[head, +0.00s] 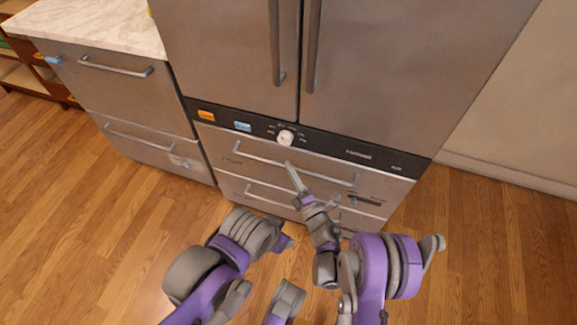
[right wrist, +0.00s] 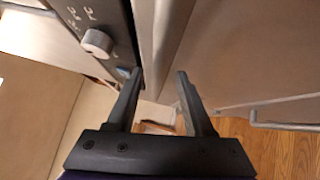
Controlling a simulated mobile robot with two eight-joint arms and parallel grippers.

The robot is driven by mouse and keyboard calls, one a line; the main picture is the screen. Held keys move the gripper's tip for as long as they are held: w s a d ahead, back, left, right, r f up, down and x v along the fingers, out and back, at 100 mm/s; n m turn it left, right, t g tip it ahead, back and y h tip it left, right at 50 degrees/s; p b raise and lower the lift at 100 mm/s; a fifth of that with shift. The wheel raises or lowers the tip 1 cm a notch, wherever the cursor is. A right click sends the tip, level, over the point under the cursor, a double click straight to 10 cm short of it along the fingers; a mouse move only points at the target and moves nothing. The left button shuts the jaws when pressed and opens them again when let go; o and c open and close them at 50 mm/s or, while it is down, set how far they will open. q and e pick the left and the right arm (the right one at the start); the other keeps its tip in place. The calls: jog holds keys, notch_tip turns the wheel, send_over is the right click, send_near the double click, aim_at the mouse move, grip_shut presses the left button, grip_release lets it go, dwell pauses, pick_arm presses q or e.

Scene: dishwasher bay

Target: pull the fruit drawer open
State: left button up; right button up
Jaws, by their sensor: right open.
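The appliance has stacked metal drawers below its doors; I cannot read which is marked as the fruit drawer. The upper drawer (head: 220,140) looks closed, with a long bar handle (head: 258,156) across its front. My right gripper (head: 291,172) is at the middle of that handle. In the right wrist view its two fingers (right wrist: 158,90) are apart, with a pale metal bar or edge (right wrist: 160,40) between or just beyond the tips. I cannot tell whether they touch it. My left gripper (head: 288,242) is low in front of the drawers, its fingers unclear.
A white knob (head: 285,138) sits on the black control strip above the drawer, and shows in the right wrist view (right wrist: 98,42). A lower drawer handle (head: 265,198) is beneath. A marble-topped cabinet (head: 95,30) stands left. Wood floor (head: 480,240) is clear at right.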

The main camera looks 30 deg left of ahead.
jog(key=shift+x, duration=0.95)
jog(key=shift+c, duration=0.2)
grip_shut()
dwell(0.6)
